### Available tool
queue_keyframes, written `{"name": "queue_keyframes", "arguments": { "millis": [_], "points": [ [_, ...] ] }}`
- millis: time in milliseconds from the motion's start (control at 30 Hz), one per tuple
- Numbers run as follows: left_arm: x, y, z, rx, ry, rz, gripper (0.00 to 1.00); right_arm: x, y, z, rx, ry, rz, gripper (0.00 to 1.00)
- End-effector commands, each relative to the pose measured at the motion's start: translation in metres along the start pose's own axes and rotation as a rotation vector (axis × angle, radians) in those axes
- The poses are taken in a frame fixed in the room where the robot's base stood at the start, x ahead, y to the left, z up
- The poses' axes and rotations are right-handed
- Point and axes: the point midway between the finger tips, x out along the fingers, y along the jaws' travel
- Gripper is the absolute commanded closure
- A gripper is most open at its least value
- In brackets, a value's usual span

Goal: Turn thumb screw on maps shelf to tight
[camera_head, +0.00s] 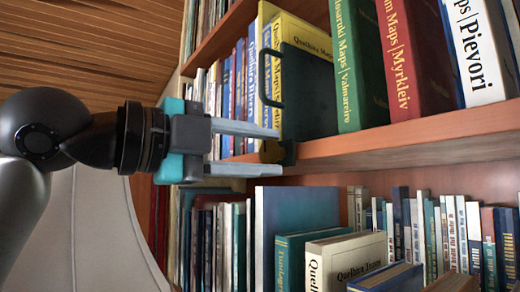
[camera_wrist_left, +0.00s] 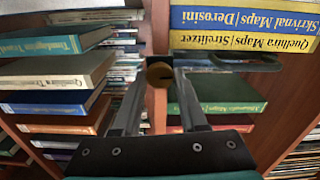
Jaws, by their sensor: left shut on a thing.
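The brass thumb screw (camera_head: 271,153) sits at the front edge of the maps shelf (camera_head: 420,135), at the foot of a dark bookend (camera_head: 308,92) with a dark clamp. In the left wrist view the round brass head of the screw (camera_wrist_left: 159,74) shows between the fingertips. My left gripper (camera_head: 279,151) reaches in from the left, one finger above and one below the screw, and is shut on it. The fingers partly cover the screw, and its tightness cannot be read. My right gripper is in neither view.
Large map books, green (camera_head: 356,65), red (camera_head: 412,55) and white (camera_head: 481,50), stand right of the bookend. Yellow and blue books stand to its left. The lower shelf holds many books, some jutting forward, such as a cream one (camera_head: 345,262). Slatted wood lies at upper left.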

Motion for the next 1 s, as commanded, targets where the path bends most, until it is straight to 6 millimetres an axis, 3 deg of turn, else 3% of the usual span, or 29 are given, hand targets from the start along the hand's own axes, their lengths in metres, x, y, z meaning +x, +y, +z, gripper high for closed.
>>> {"name": "queue_keyframes", "arguments": {
  "millis": [33,67,300,767,867,1000],
  "points": [
    [0.000,0.000,0.000,0.000,0.001,0.000,1.00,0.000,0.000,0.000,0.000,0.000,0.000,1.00],
    [0.000,0.000,0.000,0.000,0.001,0.000,0.56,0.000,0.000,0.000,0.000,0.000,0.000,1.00],
    [0.000,0.000,0.000,-0.001,0.000,0.000,0.30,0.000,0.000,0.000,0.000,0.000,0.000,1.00],
    [-0.003,0.000,0.000,-0.001,-0.001,0.000,0.30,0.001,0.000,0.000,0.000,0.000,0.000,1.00],
    [-0.012,0.001,0.001,-0.001,-0.002,0.000,0.30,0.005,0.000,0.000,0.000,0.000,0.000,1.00],
    [-0.039,0.002,0.002,0.000,-0.005,-0.003,0.30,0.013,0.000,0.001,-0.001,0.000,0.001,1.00]
  ]
}}
